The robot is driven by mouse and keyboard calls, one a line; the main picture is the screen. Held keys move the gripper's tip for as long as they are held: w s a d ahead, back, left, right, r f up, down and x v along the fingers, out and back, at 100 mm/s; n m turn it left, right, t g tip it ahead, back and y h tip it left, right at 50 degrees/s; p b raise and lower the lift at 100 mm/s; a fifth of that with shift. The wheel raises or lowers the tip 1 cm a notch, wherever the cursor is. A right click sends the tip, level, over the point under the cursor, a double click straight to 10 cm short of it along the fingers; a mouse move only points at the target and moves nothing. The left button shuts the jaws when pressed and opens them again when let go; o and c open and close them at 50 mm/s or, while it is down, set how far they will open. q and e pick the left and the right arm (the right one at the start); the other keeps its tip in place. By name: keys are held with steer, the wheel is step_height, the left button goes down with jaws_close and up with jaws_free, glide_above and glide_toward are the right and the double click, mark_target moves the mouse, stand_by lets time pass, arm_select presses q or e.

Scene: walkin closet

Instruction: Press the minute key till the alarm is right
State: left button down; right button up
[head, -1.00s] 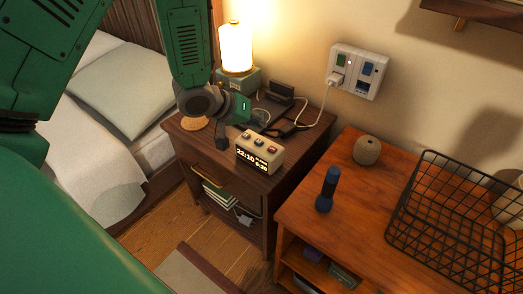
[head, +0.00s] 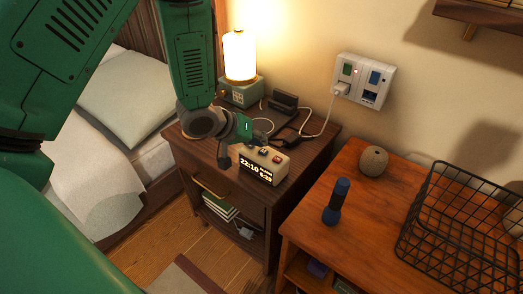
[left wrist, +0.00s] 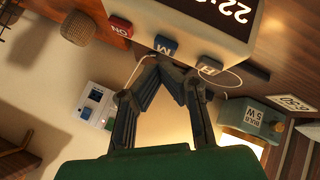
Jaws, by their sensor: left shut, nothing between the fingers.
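The cream alarm clock (head: 264,166) stands on the dark nightstand. Its lit display reads 22:10, with a smaller alarm line that looks like 6:20. In the left wrist view the clock (left wrist: 203,22) shows upside down, with a red ON key (left wrist: 121,26), a blue M key (left wrist: 164,45) and a bluish H key (left wrist: 209,65). My left gripper (left wrist: 163,66) is shut and empty, its tips close to the clock's top near the M and H keys; contact cannot be told. My right gripper is out of view.
A lit lamp (head: 240,55) stands behind the clock, beside a dark stand (head: 283,102) and cables. A small card (left wrist: 292,103) seems to read 6:30. The wooden cabinet at right holds a blue flashlight (head: 336,202), a round speaker-like object (head: 373,161) and a wire basket (head: 455,240).

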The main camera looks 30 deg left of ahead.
arm_select(q)
steer(key=shift+d+r, duration=0.25)
steer(key=shift+d, duration=0.5)
steer(key=shift+a+f, duration=0.15)
steer(key=shift+a, duration=0.25)
steer(key=shift+a+f, duration=0.2)
steer(key=shift+a, duration=0.05)
steer(key=shift+d+f, duration=0.15)
steer(key=shift+d, duration=0.3)
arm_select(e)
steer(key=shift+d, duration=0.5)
arm_select(q)
steer(key=shift+a, duration=0.1)
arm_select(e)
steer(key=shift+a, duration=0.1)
